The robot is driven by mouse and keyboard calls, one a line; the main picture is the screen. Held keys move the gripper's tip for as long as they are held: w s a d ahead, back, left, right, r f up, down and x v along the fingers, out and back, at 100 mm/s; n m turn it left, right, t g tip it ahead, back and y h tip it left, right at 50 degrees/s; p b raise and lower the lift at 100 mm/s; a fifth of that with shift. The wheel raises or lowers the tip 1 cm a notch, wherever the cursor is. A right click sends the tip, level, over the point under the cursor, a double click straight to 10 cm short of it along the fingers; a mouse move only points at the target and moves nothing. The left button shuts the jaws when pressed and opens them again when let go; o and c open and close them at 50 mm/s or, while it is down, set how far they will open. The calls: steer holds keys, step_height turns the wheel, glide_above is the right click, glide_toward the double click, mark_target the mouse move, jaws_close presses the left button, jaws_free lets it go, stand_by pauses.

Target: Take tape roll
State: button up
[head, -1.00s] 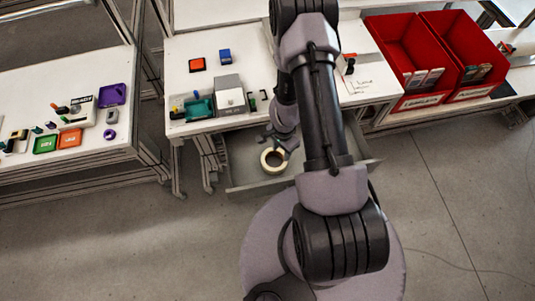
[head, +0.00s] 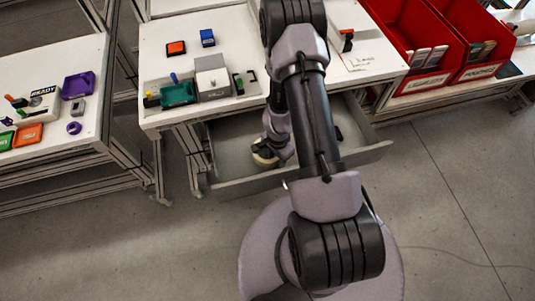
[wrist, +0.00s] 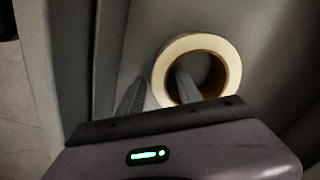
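The tape roll (head: 263,159) is a cream-coloured ring lying inside the open grey drawer (head: 230,184) under the workbench. In the head view my gripper (head: 271,150) is down in the drawer at the roll and hides part of it. In the wrist view the roll (wrist: 226,50) shows as a pale ring with a dark hole. My gripper (wrist: 160,78) is open there, with one finger outside the roll's left side and the other at its hole. The roll's left wall lies between the fingers, with a gap to the left finger. Contact with the right finger cannot be told.
The bench above holds a grey box (head: 212,80), a green tray (head: 177,94), and orange (head: 176,47) and blue (head: 207,37) blocks. Red bins (head: 410,50) stand at right. A side table (head: 85,135) is at left. Something dark lies in the drawer's right part.

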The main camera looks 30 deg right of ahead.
jaws_close()
steer(key=shift+r, duration=0.1)
